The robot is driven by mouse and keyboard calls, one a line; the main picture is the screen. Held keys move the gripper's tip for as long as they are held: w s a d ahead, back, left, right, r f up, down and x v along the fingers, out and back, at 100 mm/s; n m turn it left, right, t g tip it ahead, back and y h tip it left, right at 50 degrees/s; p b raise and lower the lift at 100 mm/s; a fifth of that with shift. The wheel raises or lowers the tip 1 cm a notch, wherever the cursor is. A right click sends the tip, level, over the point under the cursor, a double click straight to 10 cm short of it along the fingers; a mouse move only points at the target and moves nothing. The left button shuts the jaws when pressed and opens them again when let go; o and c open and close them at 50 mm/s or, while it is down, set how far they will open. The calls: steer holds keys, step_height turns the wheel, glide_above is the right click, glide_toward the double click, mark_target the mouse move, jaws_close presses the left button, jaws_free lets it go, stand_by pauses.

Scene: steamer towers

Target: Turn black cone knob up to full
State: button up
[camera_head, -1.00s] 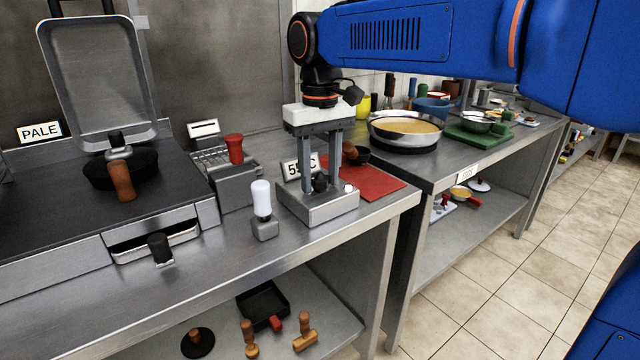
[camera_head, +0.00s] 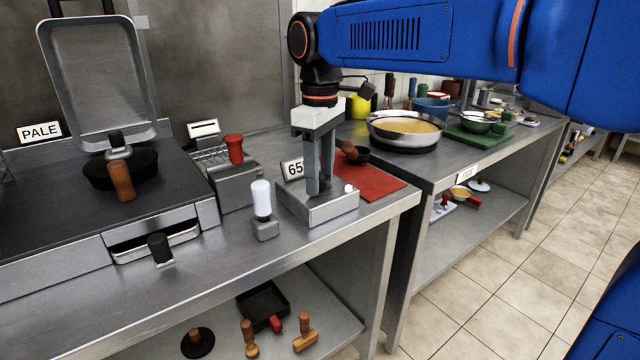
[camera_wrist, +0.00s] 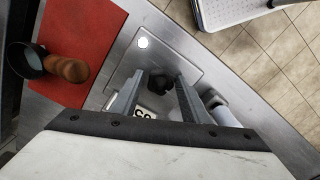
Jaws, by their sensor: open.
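The black cone knob (camera_wrist: 158,84) stands on top of a low steel box (camera_head: 334,208) at the table's corner. My gripper (camera_head: 319,184) points straight down over this box. In the wrist view my gripper's two fingers (camera_wrist: 158,96) are on either side of the knob, apart from each other; I cannot tell whether they touch it.
A white-handled lever (camera_head: 262,205) stands just left of the box, and a white button (camera_head: 349,188) is on the box. A red mat (camera_head: 378,184) with a small black pan (camera_head: 358,156) lies behind. A red-handled unit (camera_head: 235,185) is further left.

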steer(key=n, duration=0.5)
stand_by(0.3)
steer(key=shift+n, duration=0.3)
steer(key=n, duration=0.5)
steer(key=shift+n, duration=0.3)
steer(key=shift+r, duration=0.1)
